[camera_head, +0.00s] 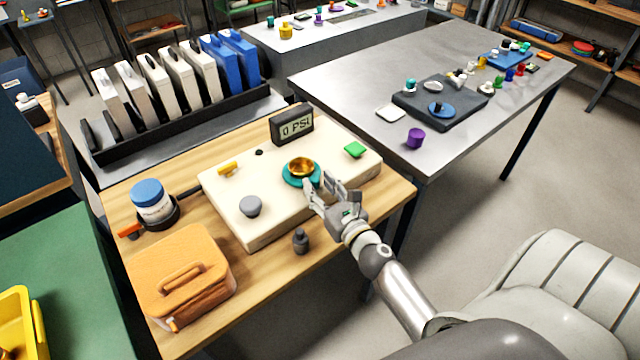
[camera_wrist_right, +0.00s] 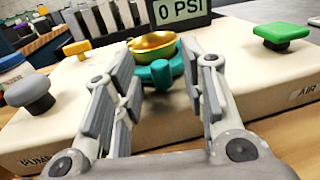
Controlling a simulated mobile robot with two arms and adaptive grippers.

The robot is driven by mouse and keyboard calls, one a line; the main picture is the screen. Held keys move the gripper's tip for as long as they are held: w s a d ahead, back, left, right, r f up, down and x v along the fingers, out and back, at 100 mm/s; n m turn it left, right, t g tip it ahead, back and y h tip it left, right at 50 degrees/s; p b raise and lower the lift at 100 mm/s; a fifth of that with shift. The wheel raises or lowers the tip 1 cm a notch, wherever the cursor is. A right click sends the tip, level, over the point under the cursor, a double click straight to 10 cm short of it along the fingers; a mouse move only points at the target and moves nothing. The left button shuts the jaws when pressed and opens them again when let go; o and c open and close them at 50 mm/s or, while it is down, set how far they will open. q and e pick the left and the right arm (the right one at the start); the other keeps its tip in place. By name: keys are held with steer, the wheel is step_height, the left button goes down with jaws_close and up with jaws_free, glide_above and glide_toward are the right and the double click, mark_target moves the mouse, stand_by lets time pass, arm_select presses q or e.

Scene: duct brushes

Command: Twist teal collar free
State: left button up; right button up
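The teal collar (camera_head: 289,180) is a ring around the base of a gold cup (camera_head: 301,166) on the cream panel box (camera_head: 240,209). In the right wrist view the teal collar (camera_wrist_right: 161,74) shows a tab facing me, beneath the gold bowl (camera_wrist_right: 154,44). My right gripper (camera_head: 323,187) is at the collar's near right side. In the right wrist view its fingers (camera_wrist_right: 160,85) stand apart, one on each side of the tab, with gaps visible. Whether a fingertip touches the collar's rim cannot be told. My left gripper is not in view.
A "0 PSI" display (camera_head: 292,126) stands behind the collar. A grey knob (camera_head: 250,206), yellow handle (camera_head: 228,168) and green knob (camera_head: 355,149) are on the box. An orange case (camera_head: 180,272), blue-lidded jar (camera_head: 150,200) and dark bottle (camera_head: 300,241) stand nearby on the wooden table.

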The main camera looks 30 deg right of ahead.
steer(key=shift+w, duration=0.25)
jaws_close()
